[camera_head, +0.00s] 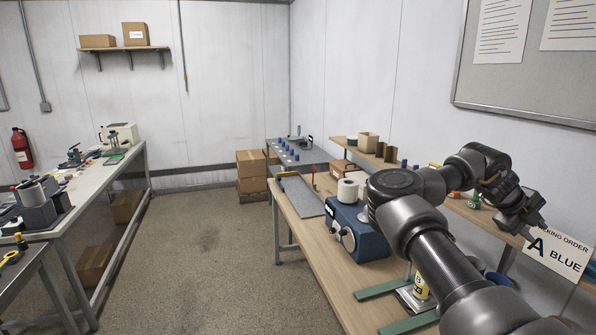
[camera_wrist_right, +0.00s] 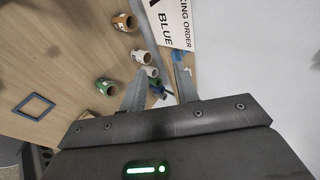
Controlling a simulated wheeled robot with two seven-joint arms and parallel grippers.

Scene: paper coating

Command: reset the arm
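My right arm crosses the right side of the head view over the work table (camera_head: 310,255). Its gripper (camera_head: 538,228) is raised at the far right, near the white sign reading "A BLUE" (camera_head: 560,256). In the right wrist view the fingers (camera_wrist_right: 162,75) stand apart with nothing held between them. The sign (camera_wrist_right: 176,22) and several small cups or rolls, such as a brown one (camera_wrist_right: 123,22) and a green one (camera_wrist_right: 104,87), lie beyond the fingers. My left gripper does not show.
A blue machine (camera_head: 358,234) with a white roll (camera_head: 347,190) stands on the table under my arm. A yellow-labelled container (camera_head: 421,286) and green strips (camera_head: 380,289) are close to the arm. The wall with a notice board (camera_head: 500,90) is at right.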

